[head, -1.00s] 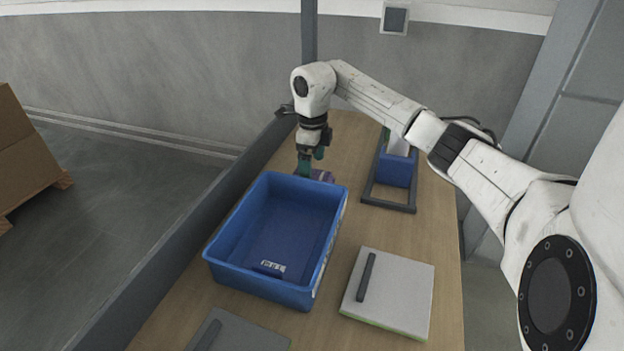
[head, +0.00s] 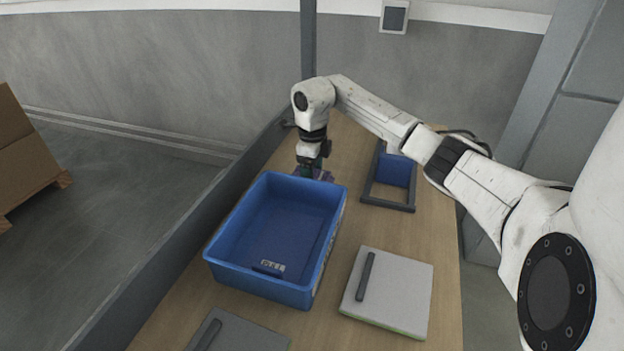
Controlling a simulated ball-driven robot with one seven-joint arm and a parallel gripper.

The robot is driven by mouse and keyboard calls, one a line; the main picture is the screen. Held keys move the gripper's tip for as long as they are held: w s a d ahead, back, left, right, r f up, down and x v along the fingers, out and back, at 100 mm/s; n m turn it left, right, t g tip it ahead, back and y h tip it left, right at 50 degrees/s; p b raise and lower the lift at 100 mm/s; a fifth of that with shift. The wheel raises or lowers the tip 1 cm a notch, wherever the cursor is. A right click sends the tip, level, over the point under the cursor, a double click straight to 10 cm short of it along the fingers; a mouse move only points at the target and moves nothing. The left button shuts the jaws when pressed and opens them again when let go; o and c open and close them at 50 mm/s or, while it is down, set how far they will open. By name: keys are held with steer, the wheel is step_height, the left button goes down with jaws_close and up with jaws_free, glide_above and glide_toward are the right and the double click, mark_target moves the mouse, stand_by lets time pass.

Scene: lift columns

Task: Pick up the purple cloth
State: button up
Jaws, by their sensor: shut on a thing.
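The purple cloth (head: 326,175) lies on the table just behind the blue bin, mostly hidden by the bin's far wall and my gripper. My gripper (head: 309,172) points down at the cloth, behind the bin's far rim. It is shut on the cloth; the fingertips are largely hidden. I cannot tell whether the cloth is off the table.
The empty blue bin (head: 325,246) stands in front of my gripper. A dark frame with a blue block (head: 395,171) is to the right. A light board with a dark handle (head: 402,296) and a grey one (head: 245,336) lie nearer. A dark rail (head: 180,235) edges the table's left.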

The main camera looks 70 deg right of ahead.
steer(key=shift+c, duration=1.1)
steer(key=shift+r, duration=0.1)
steer(key=shift+r, duration=0.6)
steer(key=s+r, duration=0.1)
steer(key=r, duration=0.1)
steer(key=s+a+r, duration=0.1)
steer(key=r, duration=0.1)
steer(key=s+a+r+b, duration=0.1)
steer(key=r, duration=0.1)
steer(key=shift+s+r, duration=0.3)
steer(key=shift+r, duration=0.05)
steer(key=s+a+r+b, duration=0.1)
steer(key=s+a+r, duration=0.4)
steer(key=s, duration=0.3)
steer(key=shift+a, duration=0.3)
steer(key=shift+s, duration=0.1)
